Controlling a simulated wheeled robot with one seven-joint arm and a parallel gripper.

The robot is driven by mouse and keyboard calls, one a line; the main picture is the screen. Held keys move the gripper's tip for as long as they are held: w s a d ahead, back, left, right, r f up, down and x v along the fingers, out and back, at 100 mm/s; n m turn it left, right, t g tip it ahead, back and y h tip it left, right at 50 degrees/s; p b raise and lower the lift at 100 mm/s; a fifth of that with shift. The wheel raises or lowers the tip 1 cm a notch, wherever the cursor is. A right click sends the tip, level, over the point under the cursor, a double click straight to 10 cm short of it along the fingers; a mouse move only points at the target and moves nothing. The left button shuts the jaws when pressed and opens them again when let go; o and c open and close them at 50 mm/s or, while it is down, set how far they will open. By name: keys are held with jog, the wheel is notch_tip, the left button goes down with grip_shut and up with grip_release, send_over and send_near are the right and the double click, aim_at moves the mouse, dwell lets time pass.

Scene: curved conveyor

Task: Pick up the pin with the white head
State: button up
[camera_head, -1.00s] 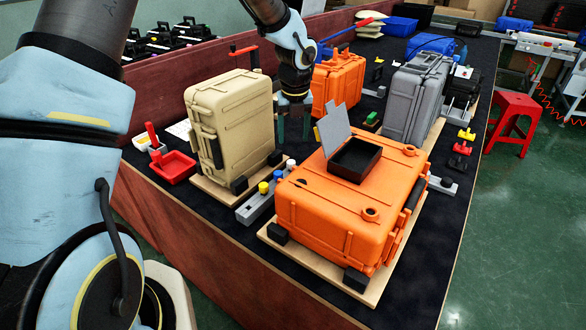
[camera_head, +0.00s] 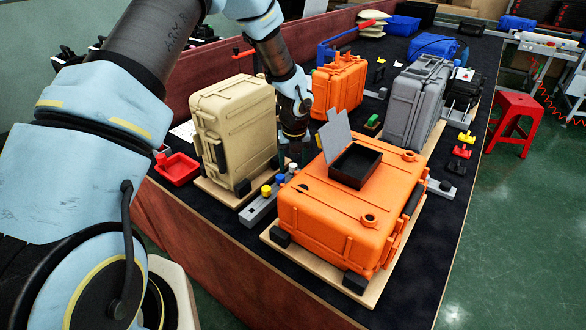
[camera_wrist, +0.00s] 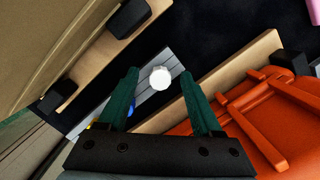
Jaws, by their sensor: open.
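The pin with the white head (camera_wrist: 160,78) shows in the wrist view as a round white top on a grey block (camera_wrist: 150,102). In the head view the white head (camera_head: 292,168) is at the far end of the grey block (camera_head: 258,207), beyond a blue-headed pin (camera_head: 279,178) and a yellow-headed pin (camera_head: 266,190). My gripper (camera_wrist: 165,92) is open, with green fingers on either side of the white head as seen from the wrist. In the head view my gripper (camera_head: 293,155) hangs just above and behind it. I cannot tell the exact height gap.
A tan case (camera_head: 232,125) stands close on the left and a large orange case (camera_head: 340,215) lies close on the right, leaving a narrow gap. An open black box (camera_head: 355,165) with a raised grey lid sits on the orange case. A red tray (camera_head: 177,168) is at left.

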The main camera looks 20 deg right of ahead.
aim_at(293, 165)
grip_shut()
dwell(0.4)
notch_tip(293, 165, up, 14)
jog(key=p, duration=0.2)
jog(key=shift+f, duration=0.2)
dwell(0.9)
jog(key=shift+s, duration=0.1)
